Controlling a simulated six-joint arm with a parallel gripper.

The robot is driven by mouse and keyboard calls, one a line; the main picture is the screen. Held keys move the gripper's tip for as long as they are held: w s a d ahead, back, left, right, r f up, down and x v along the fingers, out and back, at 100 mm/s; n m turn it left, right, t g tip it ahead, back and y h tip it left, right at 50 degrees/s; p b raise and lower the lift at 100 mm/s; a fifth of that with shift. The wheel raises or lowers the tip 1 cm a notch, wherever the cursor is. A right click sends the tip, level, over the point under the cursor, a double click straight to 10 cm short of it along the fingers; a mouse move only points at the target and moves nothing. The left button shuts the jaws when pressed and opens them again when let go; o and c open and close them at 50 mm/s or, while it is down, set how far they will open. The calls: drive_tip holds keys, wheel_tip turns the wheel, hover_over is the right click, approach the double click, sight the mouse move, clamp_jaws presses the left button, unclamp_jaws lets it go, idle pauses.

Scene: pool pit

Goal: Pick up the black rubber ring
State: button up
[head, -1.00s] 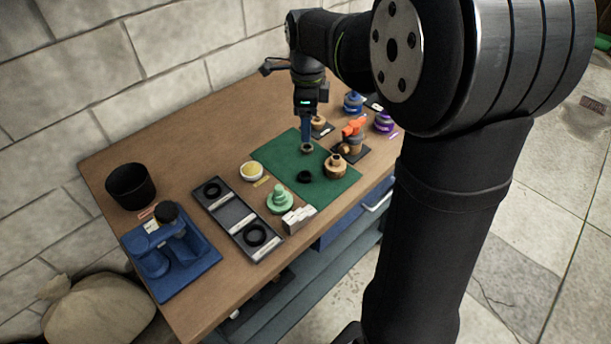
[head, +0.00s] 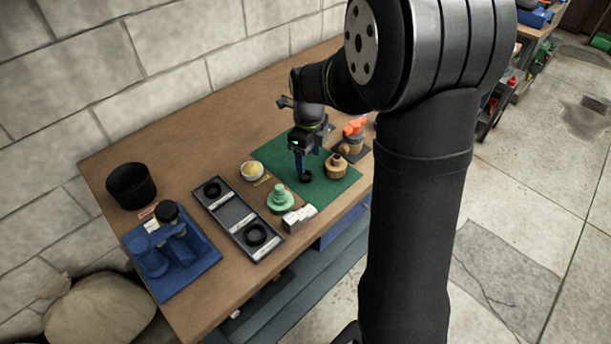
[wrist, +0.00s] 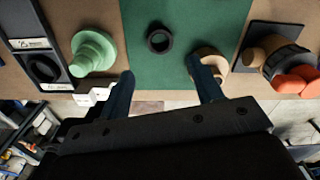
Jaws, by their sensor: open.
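The black rubber ring (head: 305,177) lies flat on the green mat (head: 336,188). In the wrist view the ring (wrist: 160,41) is whole and clear, ahead of my fingertips and sideways between them. My gripper (head: 300,168) points down over the mat, close to the ring, and partly overlaps it in the head view. In the wrist view my gripper (wrist: 160,68) is open with nothing between its two blue fingers. The right finger overlaps a tan round part there. I cannot tell the exact height above the mat.
The tan part (head: 336,166) stands on the mat right of the ring. A green stepped piece (head: 280,201), a bowl of yellow stuff (head: 251,172) and white boxes (head: 298,219) stand left. A dark tray (head: 235,214) holds two other black rings. Bare mat surrounds the ring.

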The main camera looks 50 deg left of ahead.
sight(305, 178)
drive_tip(key=shift+a+f, duration=0.15)
drive_tip(key=shift+f, duration=0.95)
drive_tip(key=shift+a+f, duration=0.2)
drive_tip(key=shift+f, duration=0.85)
drive_tip(key=shift+a+f, duration=0.15)
drive_tip(key=shift+f, duration=0.95)
drive_tip(key=c, duration=1.1)
drive_tip(key=shift+o, duration=0.2)
drive_tip(key=shift+r, duration=0.6)
wheel_tip(305, 178, up, 3)
drive_tip(key=shift+f, duration=0.1)
drive_tip(key=w+d+r, duration=0.5)
drive_tip(key=d+r, duration=0.2)
drive_tip(key=d, duration=0.3)
drive_tip(key=shift+w+d, duration=0.2)
